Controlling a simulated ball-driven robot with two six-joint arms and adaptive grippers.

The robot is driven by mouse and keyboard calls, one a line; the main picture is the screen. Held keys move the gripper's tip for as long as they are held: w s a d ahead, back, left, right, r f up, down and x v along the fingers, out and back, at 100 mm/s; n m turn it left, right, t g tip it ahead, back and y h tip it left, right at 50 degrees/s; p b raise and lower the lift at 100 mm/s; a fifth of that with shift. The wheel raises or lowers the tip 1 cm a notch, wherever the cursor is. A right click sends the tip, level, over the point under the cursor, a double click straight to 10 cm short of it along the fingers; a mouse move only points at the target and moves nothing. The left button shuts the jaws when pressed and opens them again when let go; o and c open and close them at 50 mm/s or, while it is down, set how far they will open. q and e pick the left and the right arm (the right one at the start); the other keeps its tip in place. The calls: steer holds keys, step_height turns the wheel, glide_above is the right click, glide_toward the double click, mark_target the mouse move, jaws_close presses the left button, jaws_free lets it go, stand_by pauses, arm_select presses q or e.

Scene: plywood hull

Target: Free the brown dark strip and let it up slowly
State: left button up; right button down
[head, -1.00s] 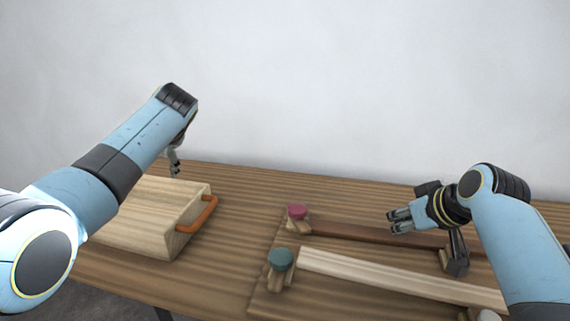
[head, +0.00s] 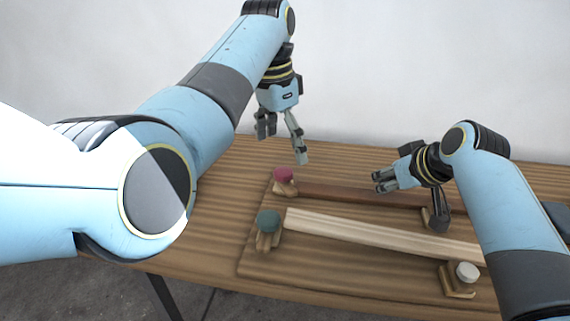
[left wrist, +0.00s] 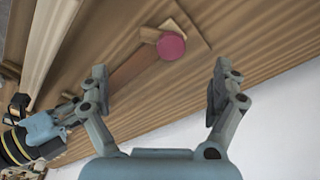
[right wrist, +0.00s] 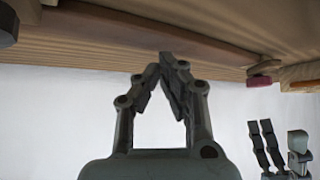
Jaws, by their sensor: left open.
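The dark brown strip (head: 340,192) lies on a wooden board between the pink knob (head: 284,175) and a dark lever (head: 437,212). In the right wrist view the strip (right wrist: 180,35) looks slightly bowed. My left gripper (head: 282,148) is open and empty, pointing down above and behind the pink-knob end. The left wrist view shows the knob (left wrist: 171,46) and strip end (left wrist: 130,68) between its spread fingers. My right gripper (head: 382,181) has its fingertips together at the strip's middle, near the lever. I cannot tell whether they touch the strip.
A pale strip (head: 370,232) lies nearer me, between a teal knob (head: 268,222) and a grey-white knob (head: 467,271). The board (head: 300,270) sits on a plywood table. A plain wall stands behind. My left arm covers the table's left part.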

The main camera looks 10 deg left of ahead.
mark_target(286, 174)
arm_select(q)
steer(key=f, duration=0.8)
steer(key=shift+w+d+f, duration=0.35)
steer(key=shift+w+f, duration=0.05)
steer(key=c, duration=1.2)
steer(key=shift+c, duration=0.3)
arm_select(e)
steer(key=shift+f, duration=0.15)
